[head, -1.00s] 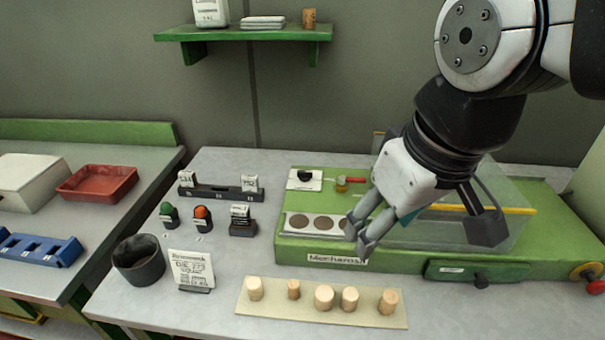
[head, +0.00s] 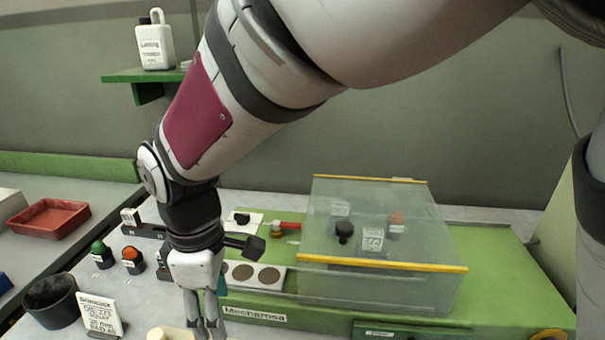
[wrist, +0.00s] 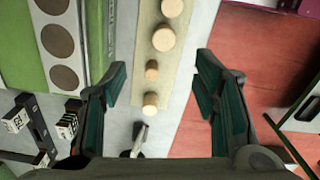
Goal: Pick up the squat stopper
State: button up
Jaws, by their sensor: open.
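Pale round stoppers stand in a row on a cream mat (wrist: 143,45). In the wrist view the widest one shown (wrist: 164,38) looks like the squat stopper, though from above I cannot confirm its height. A small stopper (wrist: 152,70), a medium stopper (wrist: 150,102) and another stopper (wrist: 172,7) share the row. In the head view only one stopper (head: 157,333) shows at the bottom edge; the others are cut off or hidden. My gripper (head: 203,327) points down above the mat area, open and empty; in the wrist view its fingers (wrist: 164,85) straddle the row, touching no stopper.
Red floor (wrist: 250,60) lies beyond the table's edge.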

notch_tip(320, 180, down, 8)
jog(key=shift+d+r, duration=0.1)
jog(key=shift+r, duration=0.15)
jog(key=shift+s+f, duration=0.2)
jog(key=shift+f, duration=1.15)
jog(key=shift+s+f, duration=0.15)
jog(key=shift+f, duration=1.15)
jog(key=shift+c, duration=0.6)
jog(key=c, duration=0.7)
